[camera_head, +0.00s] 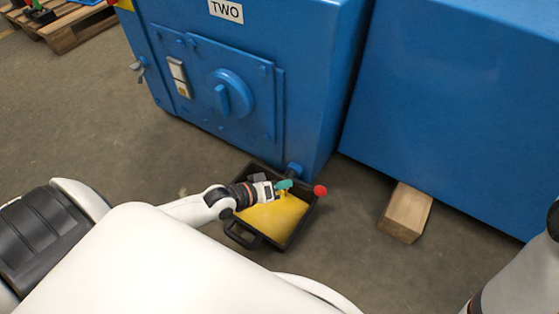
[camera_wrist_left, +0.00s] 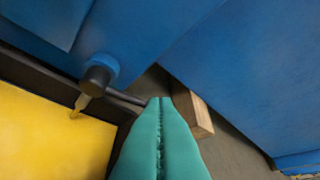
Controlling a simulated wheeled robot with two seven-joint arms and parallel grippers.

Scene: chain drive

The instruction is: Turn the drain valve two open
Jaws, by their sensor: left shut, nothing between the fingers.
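The blue machine (camera_head: 285,60) carries a label reading TWO. Low on its side is the drain valve outlet (camera_head: 294,170), a short blue stub with a dark end; it also shows in the left wrist view (camera_wrist_left: 98,76). A thin yellow-brown stream (camera_wrist_left: 82,103) runs from its mouth into the yellow liquid below. A red knob (camera_head: 320,190) shows just right of the outlet. My left gripper (camera_head: 284,185), with teal fingers, is shut and empty in front of the outlet, left of the knob. The valve's lever is mostly hidden. My right gripper is out of view.
A black tray (camera_head: 244,240) of yellow liquid lies on the floor under the outlet. A wooden block (camera_head: 405,212) sits at the foot of a second blue housing (camera_head: 460,110) to the right. A pallet (camera_head: 70,28) stands far left. Open floor lies left.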

